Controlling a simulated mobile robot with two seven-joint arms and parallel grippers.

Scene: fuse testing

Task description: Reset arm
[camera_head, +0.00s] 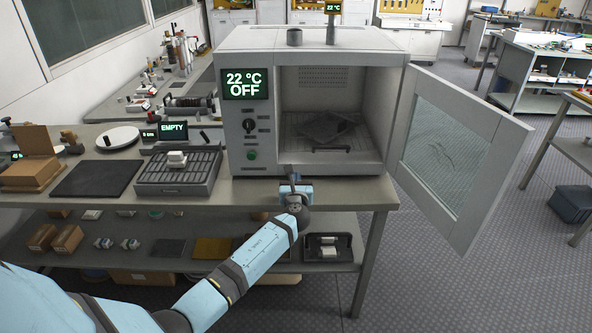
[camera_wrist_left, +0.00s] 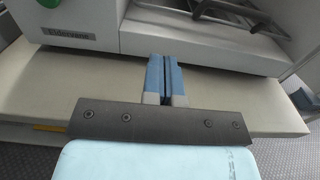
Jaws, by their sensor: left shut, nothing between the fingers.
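My left arm reaches in from the lower left in the head view. Its gripper (camera_head: 294,181) is at the front edge of the bench, just before the oven's open chamber. A dark tray (camera_head: 325,127) lies on the rack inside. My right gripper is not in view.
Left of the oven, a slotted rack (camera_head: 180,186) holds a white fuse-like block (camera_head: 177,159). A dark mat (camera_head: 97,178), a white round plate (camera_head: 118,138) and a brown box (camera_head: 32,172) lie farther left. The open door takes up the space right of the bench.

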